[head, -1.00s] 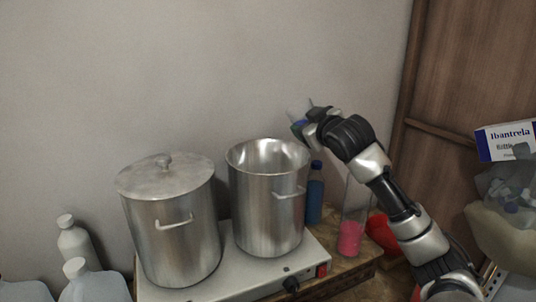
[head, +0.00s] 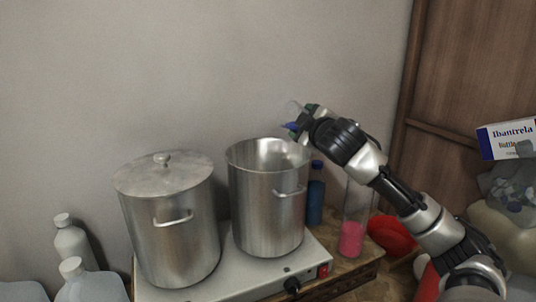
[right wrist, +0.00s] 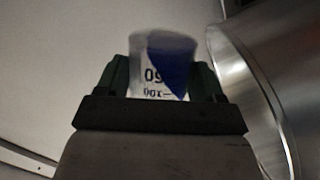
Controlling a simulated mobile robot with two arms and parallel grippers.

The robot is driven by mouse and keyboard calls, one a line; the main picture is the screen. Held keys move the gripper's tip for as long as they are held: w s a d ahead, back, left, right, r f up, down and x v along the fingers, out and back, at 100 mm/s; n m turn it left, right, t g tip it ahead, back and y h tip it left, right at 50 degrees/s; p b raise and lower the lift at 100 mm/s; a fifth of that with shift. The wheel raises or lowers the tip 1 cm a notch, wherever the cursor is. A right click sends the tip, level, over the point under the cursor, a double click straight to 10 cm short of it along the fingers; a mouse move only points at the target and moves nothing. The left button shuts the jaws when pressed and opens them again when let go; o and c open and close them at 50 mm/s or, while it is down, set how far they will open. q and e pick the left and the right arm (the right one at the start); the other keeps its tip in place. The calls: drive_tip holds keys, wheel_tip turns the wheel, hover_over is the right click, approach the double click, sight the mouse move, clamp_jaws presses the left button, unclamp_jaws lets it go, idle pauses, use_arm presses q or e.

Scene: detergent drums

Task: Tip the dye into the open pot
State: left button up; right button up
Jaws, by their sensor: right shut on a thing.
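My right gripper (head: 300,124) is shut on a small clear measuring beaker (right wrist: 140,72) holding blue dye (right wrist: 168,66). In the right wrist view the beaker sits between the fingers and the dye lies slanted in it, so the beaker is tilted. In the head view the beaker (head: 293,109) is above the back right rim of the open pot (head: 266,205), small and partly hidden by the gripper. The pot's rim (right wrist: 255,95) also shows close at the right in the right wrist view. No dye is seen falling. My left gripper is not in view.
A lidded pot (head: 172,235) stands left of the open pot on the hot plate (head: 222,285). A blue bottle (head: 315,198), a clear cylinder with pink contents (head: 352,238) and a red object (head: 391,234) stand right. White jugs (head: 74,242) are at the left.

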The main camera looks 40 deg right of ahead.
drive_tip(key=shift+r+n, duration=0.45)
drive_tip(key=shift+n, duration=0.25)
drive_tip(key=shift+a+f, duration=0.1)
drive_tip(key=shift+f, duration=0.1)
drive_tip(key=shift+f+n+b, duration=0.1)
drive_tip(key=shift+n+b, duration=0.2)
drive_tip(key=shift+n, duration=0.3)
drive_tip(key=shift+f, duration=0.1)
drive_tip(key=shift+w+a+r+n+t+h+p, duration=0.15)
drive_tip(key=shift+a+r+n+p, duration=0.1)
drive_tip(key=shift+a+n+p, duration=0.25)
drive_tip(key=shift+w+a+r+n+t+h+p, duration=0.15)
drive_tip(key=shift+a+r+n+p, duration=0.1)
drive_tip(key=shift+a+n+p, duration=0.25)
drive_tip(key=shift+d+f+n, duration=0.1)
drive_tip(key=shift+f+n, duration=0.35)
drive_tip(key=shift+n, duration=0.35)
idle(0.5)
drive_tip(key=shift+r+n, duration=0.3)
drive_tip(key=shift+n, duration=0.1)
drive_tip(key=shift+a+r+n+p, duration=0.1)
drive_tip(key=shift+a+n+p, duration=0.2)
drive_tip(key=shift+n+p, duration=0.25)
